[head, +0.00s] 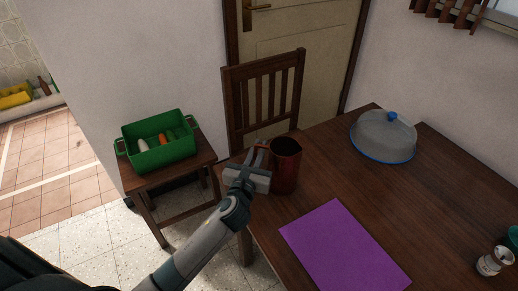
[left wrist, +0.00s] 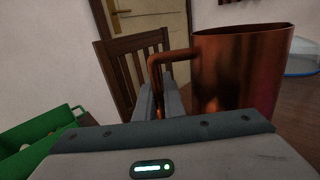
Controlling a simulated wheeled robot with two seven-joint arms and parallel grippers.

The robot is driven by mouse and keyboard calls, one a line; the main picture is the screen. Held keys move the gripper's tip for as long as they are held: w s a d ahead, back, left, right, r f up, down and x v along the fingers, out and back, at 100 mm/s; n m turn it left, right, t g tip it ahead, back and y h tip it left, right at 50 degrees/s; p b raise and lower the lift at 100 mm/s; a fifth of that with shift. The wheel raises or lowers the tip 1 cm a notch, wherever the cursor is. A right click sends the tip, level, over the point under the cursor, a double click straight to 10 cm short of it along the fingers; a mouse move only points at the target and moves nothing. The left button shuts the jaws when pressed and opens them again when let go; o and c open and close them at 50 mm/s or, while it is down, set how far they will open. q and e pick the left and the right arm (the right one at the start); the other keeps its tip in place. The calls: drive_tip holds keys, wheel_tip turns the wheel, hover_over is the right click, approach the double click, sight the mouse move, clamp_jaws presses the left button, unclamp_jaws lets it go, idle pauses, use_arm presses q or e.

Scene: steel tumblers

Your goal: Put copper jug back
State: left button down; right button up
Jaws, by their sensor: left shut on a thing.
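The copper jug (head: 287,166) is upright at the left end of the dark wooden table (head: 400,190), near the chair. I cannot tell whether its base touches the tabletop. My left gripper (head: 258,164) is at the jug's left side, shut on its handle. In the left wrist view the jug (left wrist: 240,75) fills the right side, and its handle (left wrist: 172,56) runs down between the fingers of the gripper (left wrist: 160,100). The jug's lower part is hidden there by my gripper body. My right gripper is not in view.
A clear dome with a blue knob (head: 384,135) stands at the back. A green crate (head: 158,145) with several items sits on a small stool (head: 190,170). A wooden chair (head: 262,95) stands behind. Jars are at the right edge.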

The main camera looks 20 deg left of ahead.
use_arm(q)
drive_tip(key=c, duration=1.9)
unclamp_jaws()
drive_tip(key=shift+f, duration=0.1)
drive_tip(key=shift+o, duration=0.2)
drive_tip(key=s+d+b, duration=0.1)
drive_tip(key=s, duration=1.1)
drive_tip(key=shift+d+r, duration=0.2)
